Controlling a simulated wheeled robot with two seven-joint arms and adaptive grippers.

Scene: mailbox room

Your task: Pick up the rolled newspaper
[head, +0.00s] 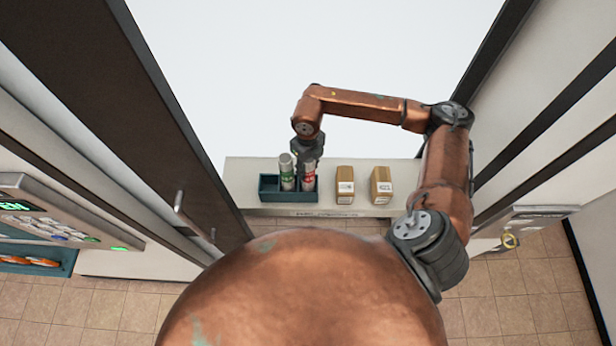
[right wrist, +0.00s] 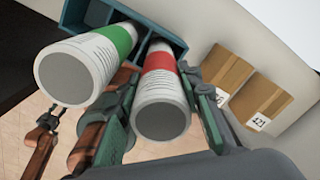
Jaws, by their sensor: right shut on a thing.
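A rolled newspaper with a red band (head: 308,178) stands in the right part of a teal holder (head: 268,196). My right gripper (head: 307,160) reaches down over it from above. In the right wrist view the red-banded roll (right wrist: 162,92) lies between the two fingers, and the gripper is shut on it. Its far end is at the holder, and I cannot tell whether it is lifted. A second roll with a green band (head: 287,172) stands beside it on the left. A small dark gripper at the left of the right wrist view, seemingly my left gripper (right wrist: 50,118), is too small to read.
The holder sits on a pale shelf (head: 240,178). Two brown boxes stand to its right, one nearer (head: 345,186) and one farther (head: 381,186). A dark door panel with a handle (head: 178,200) is on the left. Shelf space is bare beyond the boxes.

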